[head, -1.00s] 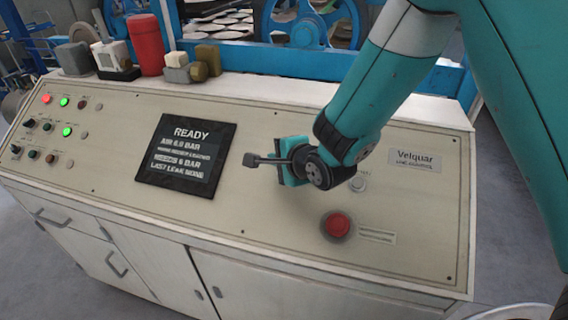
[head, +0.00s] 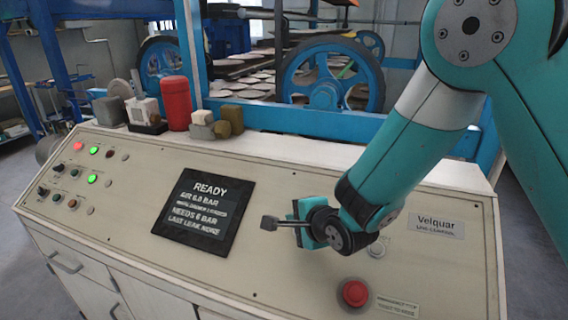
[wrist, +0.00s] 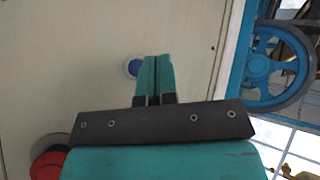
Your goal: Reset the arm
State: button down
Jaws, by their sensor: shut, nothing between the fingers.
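My gripper (head: 302,214) is over the sloped beige control panel (head: 140,215), right of the dark screen (head: 203,215) in the head view. Its size there hides the fingertips' exact gap to the panel. In the wrist view, the teal fingers (wrist: 155,80) are pressed together with nothing between them. A round button with a blue centre (wrist: 132,67) shows just left of the fingertips in that view. A red mushroom button (head: 354,293) is on the panel below my gripper; it also shows in the wrist view (wrist: 50,165). The screen reads READY.
Lit red and green lamps and small knobs (head: 72,175) are at the panel's left. A red cylinder (head: 176,103) and small blocks stand on the back ledge. Behind is a blue frame with a spoked wheel (head: 328,85) and racks of plates.

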jog(key=s+d+r+n+g, duration=0.3)
jog(key=s+r+n, duration=0.1)
jog(key=s+n, duration=0.3)
jog(key=s+d+r+n+g+h, duration=0.1)
jog(key=s+d+r+n+g, duration=0.2)
jog(key=s+n, duration=0.4)
jog(key=s+d+r+n+g, duration=0.4)
jog(key=s+r+n, duration=0.2)
jog(key=s, duration=0.8)
jog(key=shift+r+n+h+b, duration=0.3)
jog(key=shift+n+b, duration=0.15)
jog(key=shift+n, duration=0.25)
